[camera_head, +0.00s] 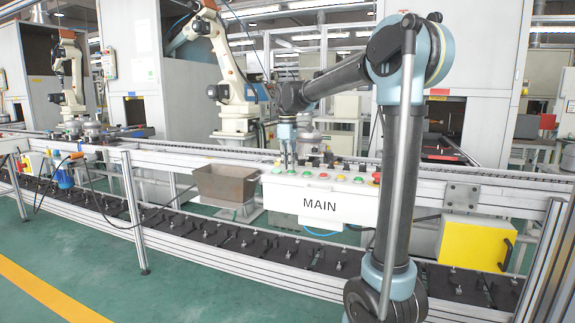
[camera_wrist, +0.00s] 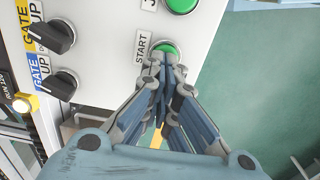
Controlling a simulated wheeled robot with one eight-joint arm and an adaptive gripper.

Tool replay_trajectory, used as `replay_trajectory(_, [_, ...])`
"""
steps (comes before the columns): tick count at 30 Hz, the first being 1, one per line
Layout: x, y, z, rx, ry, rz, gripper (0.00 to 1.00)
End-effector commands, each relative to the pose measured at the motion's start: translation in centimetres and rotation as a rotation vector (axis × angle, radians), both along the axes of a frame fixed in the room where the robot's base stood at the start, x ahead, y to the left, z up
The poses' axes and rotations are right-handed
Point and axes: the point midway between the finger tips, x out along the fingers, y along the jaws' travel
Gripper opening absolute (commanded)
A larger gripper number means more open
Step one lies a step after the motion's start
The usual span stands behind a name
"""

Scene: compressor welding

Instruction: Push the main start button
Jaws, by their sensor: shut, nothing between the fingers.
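The white control box labelled MAIN (camera_head: 330,207) is mounted on the conveyor rail in the head view. Its sloped top holds several coloured buttons. In the wrist view, a green button (camera_wrist: 166,47) beside the label START shows at the upper middle, its lower part hidden by my fingertips. My gripper (camera_wrist: 168,65) is shut and empty, its tips right over that button. I cannot tell whether they touch it. In the head view, my gripper (camera_head: 287,170) points down at the left part of the box top, and hides part of it.
Another green button (camera_wrist: 182,4) is above the START one in the wrist view. Two black GATE UP knobs (camera_wrist: 55,37) and a lit yellow lamp (camera_wrist: 24,104) are to the left. A brown metal bin (camera_head: 226,184) hangs left of the box. A yellow box (camera_head: 472,243) is at right.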

Motion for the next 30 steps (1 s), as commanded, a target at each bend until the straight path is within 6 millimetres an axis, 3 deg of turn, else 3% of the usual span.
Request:
replay_trajectory(6, [0.0, 0.0, -1.7, 0.0, 0.001, 0.0, 0.0])
replay_trajectory(18, [1.0, -0.1, -2.1, 0.0, 0.015, -0.002, 0.0])
replay_trajectory(23, [0.9, -0.2, 0.1, 0.001, 0.008, -0.002, 0.0])
replay_trajectory(30, [-0.1, -0.1, 5.5, 0.0, -0.005, -0.001, 0.0])
